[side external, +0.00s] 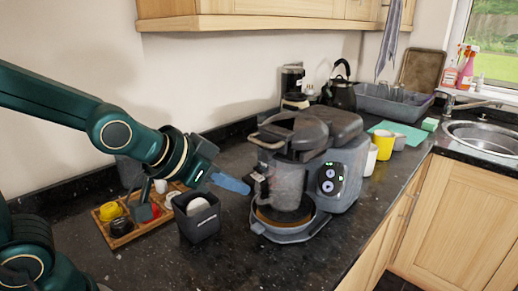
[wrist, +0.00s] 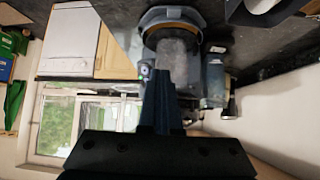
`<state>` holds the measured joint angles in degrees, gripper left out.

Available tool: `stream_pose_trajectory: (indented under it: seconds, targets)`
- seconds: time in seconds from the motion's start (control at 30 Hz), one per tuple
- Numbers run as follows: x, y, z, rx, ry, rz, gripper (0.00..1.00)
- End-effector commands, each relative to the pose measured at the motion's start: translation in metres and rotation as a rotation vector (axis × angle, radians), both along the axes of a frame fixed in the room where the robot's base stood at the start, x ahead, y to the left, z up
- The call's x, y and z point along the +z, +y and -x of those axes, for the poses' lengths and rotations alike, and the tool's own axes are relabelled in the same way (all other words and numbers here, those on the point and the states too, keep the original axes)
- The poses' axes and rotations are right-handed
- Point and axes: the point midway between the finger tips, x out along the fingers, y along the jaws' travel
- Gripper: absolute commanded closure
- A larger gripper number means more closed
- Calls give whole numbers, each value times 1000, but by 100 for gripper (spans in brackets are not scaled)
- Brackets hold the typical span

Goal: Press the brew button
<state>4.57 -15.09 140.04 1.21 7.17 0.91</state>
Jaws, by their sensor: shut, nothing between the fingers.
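The coffee machine (side external: 345,150) stands on the counter, dark grey, with a glass carafe (side external: 285,186) on its round base. Its control panel (side external: 329,178) faces the front right, with round lit buttons and a green glow. In the wrist view the machine appears upside down, with its base (wrist: 150,18) at the top and a small green light (wrist: 145,70) left of my fingers. My gripper (side external: 244,187) is shut and empty, left of the machine and apart from the panel. The shut fingers (wrist: 163,80) overlap the carafe in the wrist view.
A dark square container (side external: 197,222) stands below my gripper. A wooden tray (side external: 118,240) with cups is at the left. Yellow and white mugs (side external: 384,146), a kettle (side external: 341,92) and a dish rack (side external: 392,102) stand beyond the machine. Front counter space is clear.

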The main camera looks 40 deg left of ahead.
Motion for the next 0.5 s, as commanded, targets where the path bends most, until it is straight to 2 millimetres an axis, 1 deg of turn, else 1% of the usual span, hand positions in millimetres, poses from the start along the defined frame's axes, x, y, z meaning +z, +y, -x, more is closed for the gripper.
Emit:
stream_pose_trajectory:
  seconds: [0.03, 0.1, 0.2, 0.4, 0.5]
  targets:
    - [-4, -5, -12, -14, -26, 0, 100]
    - [-5, -11, -28, -34, -81, 3, 100]
    - [-6, -20, -50, -60, -160, 9, 100]
    - [-12, -41, -82, -114, -316, 27, 100]
    - [-17, -52, -93, -139, -388, 40, 100]
